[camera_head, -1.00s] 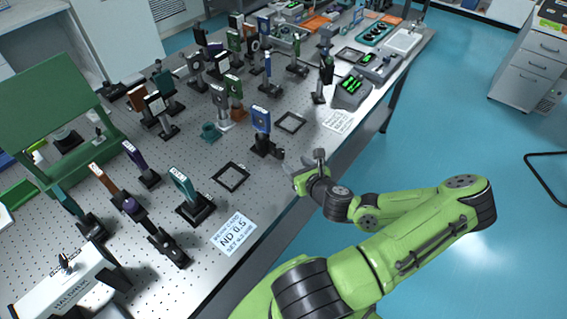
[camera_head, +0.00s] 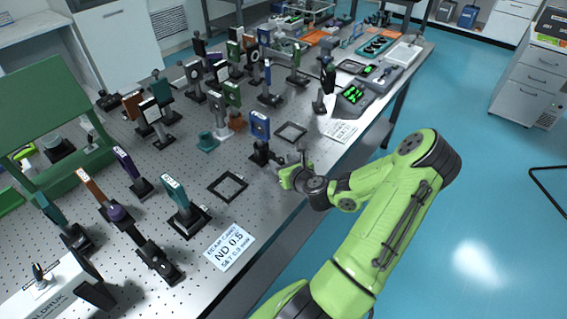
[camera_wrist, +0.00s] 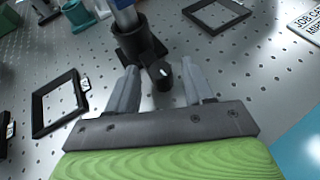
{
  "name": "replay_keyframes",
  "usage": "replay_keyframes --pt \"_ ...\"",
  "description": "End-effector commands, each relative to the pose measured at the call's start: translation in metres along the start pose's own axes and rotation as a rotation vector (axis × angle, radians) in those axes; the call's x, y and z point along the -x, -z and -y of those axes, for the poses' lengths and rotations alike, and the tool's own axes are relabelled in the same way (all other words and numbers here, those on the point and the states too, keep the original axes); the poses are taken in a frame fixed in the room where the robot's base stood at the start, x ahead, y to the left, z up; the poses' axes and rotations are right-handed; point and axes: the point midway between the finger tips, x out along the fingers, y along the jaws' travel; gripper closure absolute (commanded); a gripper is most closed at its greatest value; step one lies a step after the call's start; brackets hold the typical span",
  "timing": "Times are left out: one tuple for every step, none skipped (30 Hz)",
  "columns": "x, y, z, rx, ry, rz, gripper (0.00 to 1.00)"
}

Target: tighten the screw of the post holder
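The post holder (camera_wrist: 138,42) is a black cylinder on a dark base, standing upright on the perforated table. In the head view the post holder (camera_head: 262,153) carries a blue-framed optic (camera_head: 260,125). Its screw (camera_wrist: 161,76) is a dark knob with a small light mark, sticking out from the holder towards my gripper. My gripper (camera_wrist: 159,70) is open, with one grey finger on each side of the knob and a visible gap to both. In the head view my gripper (camera_head: 296,168) is low over the table, just right of the holder. The lower post is hidden inside the holder.
A flat black square frame (camera_head: 228,186) lies in front of the holder and another (camera_head: 291,132) behind it. A teal cup-like part (camera_head: 208,142) stands to the left. Several mounted optics crowd the table's left. The table's right edge is close to my arm.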

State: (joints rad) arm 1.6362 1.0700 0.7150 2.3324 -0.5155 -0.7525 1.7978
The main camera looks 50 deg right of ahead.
Motion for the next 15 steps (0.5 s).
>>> replay_keyframes --pt "0.0001 0.0001 0.0000 0.000 0.000 0.000 0.57" --pt "0.0002 0.0001 0.0000 0.000 0.000 0.000 0.62" --pt "0.0002 0.0002 0.0000 0.000 0.000 0.000 0.68" --pt "0.0002 0.0002 0.0000 0.000 0.000 0.000 0.72" --pt "0.0002 0.0002 0.0000 0.000 0.000 0.000 0.77" --pt "0.0003 0.0002 -0.0001 0.000 0.000 0.000 0.83" --pt "0.0003 0.0002 -0.0001 0.000 0.000 0.000 0.88" --pt "0.0003 0.0002 0.0000 0.000 0.000 0.000 0.92" --pt "0.0003 0.0003 -0.0001 0.000 0.000 0.000 0.98" --pt "0.0003 0.0003 0.0000 0.000 0.000 0.000 1.00" --pt "0.0003 0.0003 0.0000 0.000 0.000 0.000 1.00" --pt "0.0004 0.0003 0.0000 0.000 -0.001 -0.001 1.00" --pt "0.0004 0.0003 0.0001 0.001 -0.002 -0.001 1.00" --pt "0.0004 0.0003 0.0002 0.002 -0.004 -0.001 1.00" --pt "0.0005 0.0002 0.0004 0.004 -0.008 -0.001 1.00"
